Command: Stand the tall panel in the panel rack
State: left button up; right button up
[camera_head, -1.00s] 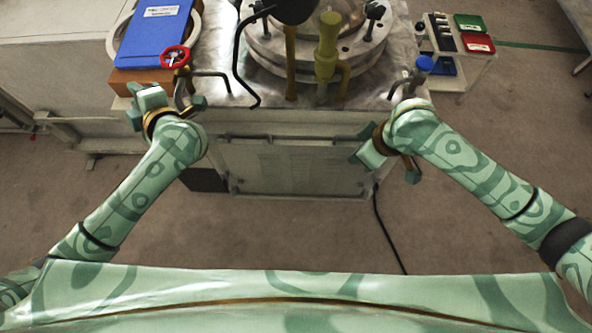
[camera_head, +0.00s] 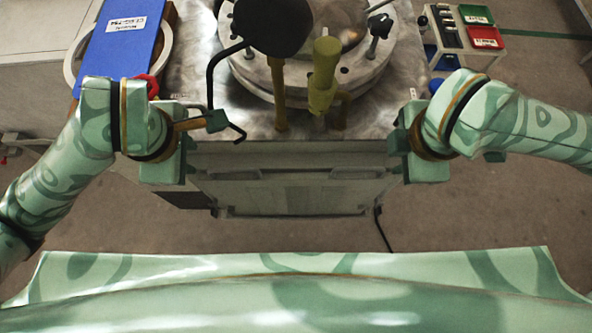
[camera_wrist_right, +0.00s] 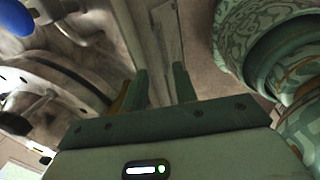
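No thing in view is plainly the tall panel or the panel rack. A flat blue board (camera_head: 125,50) with a white label lies at the far left of the metal table, partly hidden by my left arm. My right gripper (camera_head: 402,140) is at the table's front right edge. In the right wrist view its two fingers (camera_wrist_right: 162,84) stand apart with nothing visible between them.
The metal table (camera_head: 200,75) carries a round flanged vessel (camera_head: 350,70) with a yellow-green fitting (camera_head: 323,75). A red knob is partly hidden by my left arm. A small cart with red and green bins (camera_head: 485,36) stands at the right.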

aim_at(212, 169)
pick_arm(q)
jog(key=shift+w+d, duration=0.1)
jog(key=shift+w, duration=0.05)
pick_arm(e)
jog(key=shift+w+d+r, duration=0.1)
jog(key=shift+w, duration=0.25)
pick_arm(q)
jog(key=shift+r, duration=0.1)
pick_arm(e)
jog(key=shift+s, duration=0.1)
